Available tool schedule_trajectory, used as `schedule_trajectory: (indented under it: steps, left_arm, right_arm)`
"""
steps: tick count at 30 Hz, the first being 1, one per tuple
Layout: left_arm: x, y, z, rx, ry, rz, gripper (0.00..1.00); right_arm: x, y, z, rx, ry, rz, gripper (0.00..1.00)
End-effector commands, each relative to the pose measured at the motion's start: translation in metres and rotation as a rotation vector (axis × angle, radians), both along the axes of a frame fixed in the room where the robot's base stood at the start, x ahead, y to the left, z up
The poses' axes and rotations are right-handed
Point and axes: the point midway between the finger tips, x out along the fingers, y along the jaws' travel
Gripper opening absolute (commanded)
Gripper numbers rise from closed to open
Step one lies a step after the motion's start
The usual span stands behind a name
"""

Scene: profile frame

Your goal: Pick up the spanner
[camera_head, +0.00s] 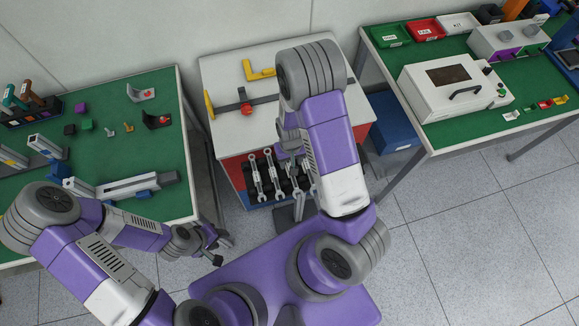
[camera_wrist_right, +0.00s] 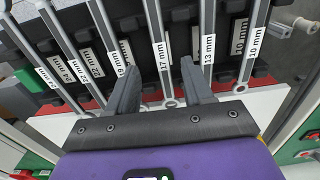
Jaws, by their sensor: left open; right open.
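Several grey spanners hang in a row on the black rack (camera_head: 264,198) at the front of the white-topped cabinet (camera_head: 228,80). One spanner shows at the row's left end (camera_head: 256,178). In the right wrist view the spanners carry white size labels, among them the 17 mm spanner (camera_wrist_right: 154,28) and the 13 mm spanner (camera_wrist_right: 208,30). My right gripper (camera_wrist_right: 158,75) is open, its fingers on either side of the 17 mm spanner in the picture. I cannot tell how deep they reach. In the head view my right arm hides it. My left gripper (camera_head: 214,259) is open and empty, low beside the left table.
The green-topped left table (camera_head: 150,100) holds small parts and a grey profile (camera_head: 138,185). The right table (camera_head: 545,85) carries a white machine (camera_head: 420,85) and coloured bins. A blue box (camera_head: 392,125) stands on the floor beside the cabinet. Tiled floor is free at lower right.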

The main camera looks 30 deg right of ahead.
Motion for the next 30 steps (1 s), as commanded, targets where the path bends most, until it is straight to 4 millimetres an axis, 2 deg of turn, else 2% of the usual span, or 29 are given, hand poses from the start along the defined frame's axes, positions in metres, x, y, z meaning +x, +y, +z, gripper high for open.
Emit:
schedule_trajectory:
  steps: [3,6,15,25,30]
  left_arm:
    - [0.000,0.000,-0.002,0.000,-0.001,0.000,0.43]
    - [0.000,0.000,-0.003,0.000,-0.001,0.000,0.43]
    - [0.000,0.000,-0.003,0.000,-0.001,0.000,0.43]
    - [0.000,0.000,-0.003,0.000,-0.001,0.000,0.43]
    - [0.000,0.000,-0.003,0.000,-0.001,0.000,0.43]
  right_arm:
    - [0.001,0.001,-0.020,-0.001,0.003,0.000,0.51]
    - [0.001,0.002,-0.031,0.001,0.003,0.000,0.51]
    - [0.002,0.002,-0.034,0.000,0.000,0.000,0.51]
    - [0.002,0.002,-0.034,0.000,0.000,0.000,0.01]
    - [0.002,0.002,-0.034,0.000,0.000,0.000,0.00]
